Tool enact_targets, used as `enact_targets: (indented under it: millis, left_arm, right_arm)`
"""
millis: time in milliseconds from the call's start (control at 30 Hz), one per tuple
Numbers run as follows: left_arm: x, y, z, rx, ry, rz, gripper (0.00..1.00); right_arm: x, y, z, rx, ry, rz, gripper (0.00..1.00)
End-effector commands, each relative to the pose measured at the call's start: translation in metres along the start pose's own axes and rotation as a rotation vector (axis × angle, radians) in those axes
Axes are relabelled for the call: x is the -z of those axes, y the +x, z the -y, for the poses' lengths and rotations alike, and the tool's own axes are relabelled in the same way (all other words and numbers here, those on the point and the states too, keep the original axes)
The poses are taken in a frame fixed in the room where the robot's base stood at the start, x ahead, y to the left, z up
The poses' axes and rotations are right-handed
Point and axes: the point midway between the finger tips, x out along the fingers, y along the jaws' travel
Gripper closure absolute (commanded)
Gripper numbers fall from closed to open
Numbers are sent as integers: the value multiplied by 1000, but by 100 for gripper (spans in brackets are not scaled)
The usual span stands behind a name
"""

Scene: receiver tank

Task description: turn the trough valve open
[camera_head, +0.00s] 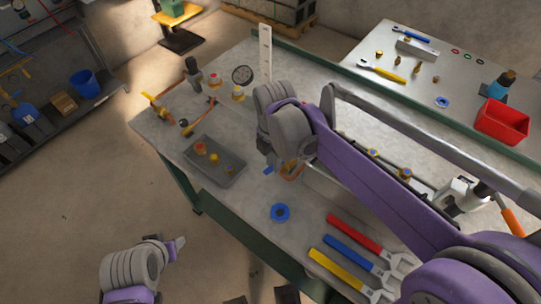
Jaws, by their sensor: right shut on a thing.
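The trough valve shows as a small blue handle (268,169) at the near left end of a grey trough (325,188) on the workbench. My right arm reaches in from the right and covers much of the trough. My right gripper (289,170) is low beside the blue handle, shut on the valve; its fingers are mostly hidden by my wrist. How far the handle is turned cannot be told. My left gripper (177,245) is at the lower left, off the bench and far from the valve; its fingers are too small to read.
A grey tray (232,177) with brass fittings lies left of the valve. Gauges and tools stand at the back left. A red bin (502,121) sits on the far bench.

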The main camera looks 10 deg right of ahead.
Motion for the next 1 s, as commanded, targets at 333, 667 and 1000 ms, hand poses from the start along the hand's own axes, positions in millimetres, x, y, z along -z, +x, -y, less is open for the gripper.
enact_targets:
  millis: [333,667,1000]
  left_arm:
    - [0,0,0,0,0,0,50]
    - [0,-1,0,0,0,0,50]
    - [0,-1,0,0,0,0,50]
  right_arm:
    - [-1,0,12,1,-182,-1,100]
    - [-2,0,15,1,-233,0,100]
    - [-2,0,15,2,-234,0,77]
